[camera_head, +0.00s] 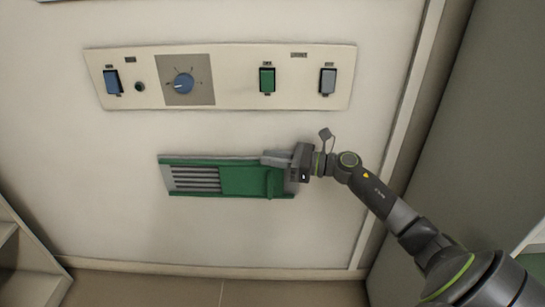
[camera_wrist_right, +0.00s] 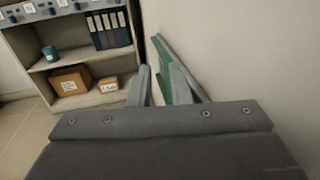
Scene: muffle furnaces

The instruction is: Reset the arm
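My right gripper (camera_head: 268,158) comes in from the right and is in front of the upper right part of a green panel (camera_head: 240,180) on the furnace front. In the right wrist view, its two grey fingers (camera_wrist_right: 159,76) stand apart with nothing clearly held between them. The green panel, with its raised handle (camera_head: 270,182), shows behind and right of the fingers in that view (camera_wrist_right: 182,65). I cannot tell whether the fingers touch the panel. My left gripper is not in view.
Above the panel is a control strip (camera_head: 235,90) with a blue knob (camera_head: 183,83), a green switch (camera_head: 267,79) and other switches. A shelf (camera_wrist_right: 90,98) with boxes and binders stands left in the wrist view. A grey-green surface (camera_head: 460,130) is at the right.

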